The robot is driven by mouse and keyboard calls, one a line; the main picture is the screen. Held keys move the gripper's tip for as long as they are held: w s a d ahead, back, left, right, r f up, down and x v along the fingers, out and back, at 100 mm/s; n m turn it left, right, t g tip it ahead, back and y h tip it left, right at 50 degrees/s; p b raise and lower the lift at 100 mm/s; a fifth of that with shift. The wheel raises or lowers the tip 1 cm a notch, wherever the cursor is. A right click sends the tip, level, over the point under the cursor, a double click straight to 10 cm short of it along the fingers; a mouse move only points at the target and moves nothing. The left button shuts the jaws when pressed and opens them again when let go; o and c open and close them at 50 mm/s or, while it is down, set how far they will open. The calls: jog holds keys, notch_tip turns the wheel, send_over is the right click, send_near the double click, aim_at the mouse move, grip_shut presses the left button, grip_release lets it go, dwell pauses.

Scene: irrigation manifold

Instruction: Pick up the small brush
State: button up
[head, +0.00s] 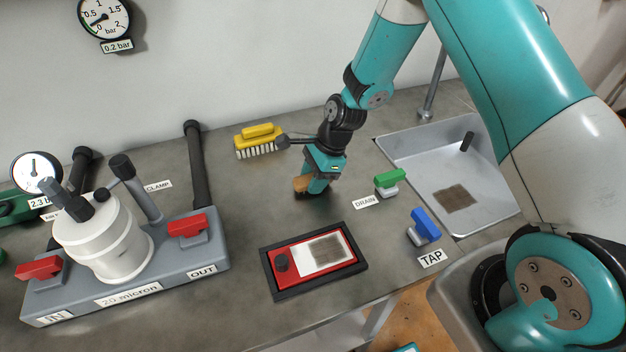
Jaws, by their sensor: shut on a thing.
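The small brush (301,184) shows as a short tan, wood-coloured piece at my gripper's fingertips. My gripper (315,188) points down over the grey worktop and is shut on it. The fingers hide most of this brush, so its bristles cannot be made out. I cannot tell whether it touches the worktop. A larger yellow brush (258,140) with pale bristles lies behind and to the left of my gripper, apart from the fingers.
A black-framed tray (262,268) holding a red filter piece lies in front. The filter manifold (125,290) stands left. Green (389,178) and blue (425,225) valve handles and a sink (400,150) are right. Worktop between manifold and gripper is clear.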

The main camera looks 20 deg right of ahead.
notch_tip(320, 180, up, 20)
dwell(0.6)
